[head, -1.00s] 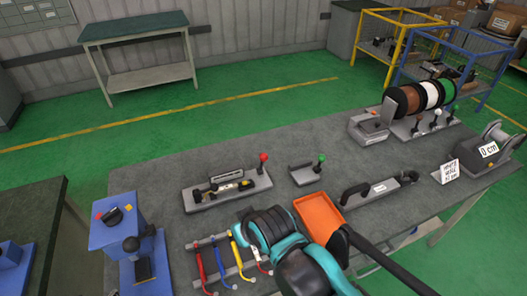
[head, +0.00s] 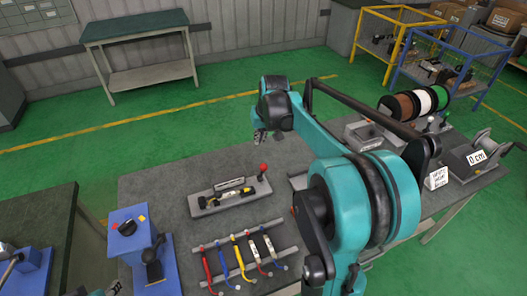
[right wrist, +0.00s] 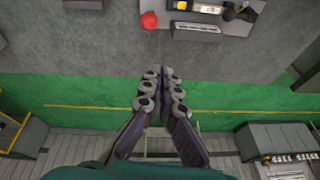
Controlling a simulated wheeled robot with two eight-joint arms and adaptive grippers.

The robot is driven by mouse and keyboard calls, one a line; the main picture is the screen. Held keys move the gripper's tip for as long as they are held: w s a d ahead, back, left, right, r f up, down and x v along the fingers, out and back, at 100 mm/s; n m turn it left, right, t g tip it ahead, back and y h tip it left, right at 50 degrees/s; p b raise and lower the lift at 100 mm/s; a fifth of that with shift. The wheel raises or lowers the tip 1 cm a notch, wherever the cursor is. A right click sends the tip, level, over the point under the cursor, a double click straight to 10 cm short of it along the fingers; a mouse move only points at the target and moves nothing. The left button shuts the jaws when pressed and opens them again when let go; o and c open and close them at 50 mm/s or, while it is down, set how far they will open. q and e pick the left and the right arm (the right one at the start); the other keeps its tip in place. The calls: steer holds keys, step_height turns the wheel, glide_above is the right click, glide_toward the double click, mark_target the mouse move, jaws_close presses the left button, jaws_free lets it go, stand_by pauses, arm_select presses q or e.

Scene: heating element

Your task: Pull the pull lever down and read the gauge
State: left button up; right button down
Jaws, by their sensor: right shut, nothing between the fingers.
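The lever with a red knob (head: 263,168) stands upright at the right end of a grey base (head: 225,206) on the workbench. The red knob also shows in the right wrist view (right wrist: 149,20). A small label or display plate (head: 230,183) sits at the back of that base; I cannot read it or make out a gauge reading. My right gripper (head: 260,137) hangs in the air around the bench's far edge, apart from the knob. In the right wrist view its fingers (right wrist: 161,75) are together and empty. Only a bit of my left arm seems to show at the bottom left edge.
A blue switch box (head: 130,230) stands left. Cable spools (head: 425,100) are at the back right. My right arm hides the bench's middle right. Green floor lies beyond the bench.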

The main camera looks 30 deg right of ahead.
steer(key=shift+m, duration=0.3)
steer(key=d, duration=0.1)
steer(key=w+d, duration=0.2)
steer(key=d, duration=0.1)
steer(key=shift+d+f+p, duration=0.1)
steer(key=shift+f+p, duration=0.2)
steer(key=shift+p, duration=0.1)
steer(key=f+b, duration=0.1)
steer(key=f, duration=0.2)
steer(key=a+f, duration=0.1)
steer(key=f, duration=0.3)
steer(key=f+b, duration=0.1)
steer(key=f, duration=0.3)
steer(key=shift+a+f+b, duration=0.2)
steer(key=shift+b, duration=0.15)
steer(key=shift+f, duration=0.1)
steer(key=shift+s, duration=0.2)
